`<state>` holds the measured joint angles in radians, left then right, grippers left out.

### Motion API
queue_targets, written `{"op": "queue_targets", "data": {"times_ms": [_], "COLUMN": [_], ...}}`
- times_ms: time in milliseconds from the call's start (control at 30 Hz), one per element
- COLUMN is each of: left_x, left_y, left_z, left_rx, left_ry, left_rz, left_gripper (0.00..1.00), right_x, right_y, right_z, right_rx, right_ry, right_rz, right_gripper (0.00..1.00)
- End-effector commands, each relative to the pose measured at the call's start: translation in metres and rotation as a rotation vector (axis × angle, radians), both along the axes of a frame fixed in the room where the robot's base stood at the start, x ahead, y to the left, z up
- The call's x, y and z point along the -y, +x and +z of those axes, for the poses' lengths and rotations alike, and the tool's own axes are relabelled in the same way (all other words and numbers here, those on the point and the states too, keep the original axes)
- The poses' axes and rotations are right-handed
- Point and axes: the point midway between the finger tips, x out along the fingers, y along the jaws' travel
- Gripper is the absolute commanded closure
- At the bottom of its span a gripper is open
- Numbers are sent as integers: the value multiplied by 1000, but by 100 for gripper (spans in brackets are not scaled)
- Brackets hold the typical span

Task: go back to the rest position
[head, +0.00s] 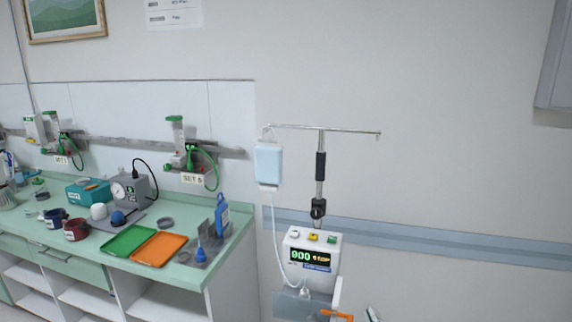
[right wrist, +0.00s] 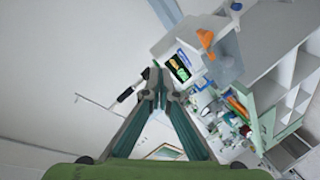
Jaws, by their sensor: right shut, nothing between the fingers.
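My right gripper (right wrist: 160,84) is shut and empty; its two long fingers meet at the tips in the right wrist view. In the head view only a small tip of it (head: 373,314) shows at the bottom edge, to the right of the infusion pump (head: 312,257). The pump, with a lit display, also appears beyond the fingers in the right wrist view (right wrist: 184,62), apart from them as far as I can tell. My left gripper is not in view.
An infusion stand (head: 320,190) carries a pale blue bag (head: 268,163) with a tube. An orange clamp (head: 337,315) sits low by the pump. The counter (head: 190,278) at left holds a green tray (head: 129,240), an orange tray (head: 159,247) and several devices. Right of the stand is bare wall.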

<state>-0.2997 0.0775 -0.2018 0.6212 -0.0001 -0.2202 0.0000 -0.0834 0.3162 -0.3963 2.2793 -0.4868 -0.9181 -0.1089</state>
Motion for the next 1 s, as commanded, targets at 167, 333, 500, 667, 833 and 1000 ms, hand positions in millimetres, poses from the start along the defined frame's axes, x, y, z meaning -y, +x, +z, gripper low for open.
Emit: {"op": "queue_targets", "data": {"times_ms": [167,333,500,667,833,1000], "left_x": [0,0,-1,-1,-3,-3], "left_y": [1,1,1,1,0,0], "left_z": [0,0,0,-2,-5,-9], "left_rx": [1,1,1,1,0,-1], "left_ry": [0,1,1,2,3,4], "left_rz": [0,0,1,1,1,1], "left_gripper": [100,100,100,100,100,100], "right_x": [27,32,29,25,24,22], "right_y": [-84,-163,-233,-267,-258,-255], "right_z": [-106,-163,-193,-221,-269,-331], "right_rx": [-398,-680,-897,-1019,-1035,-1057], "right_ry": [239,381,474,517,509,501], "right_rz": [-169,-281,-364,-407,-409,-413], "right_gripper": [100,100,100,100,100,100]}}
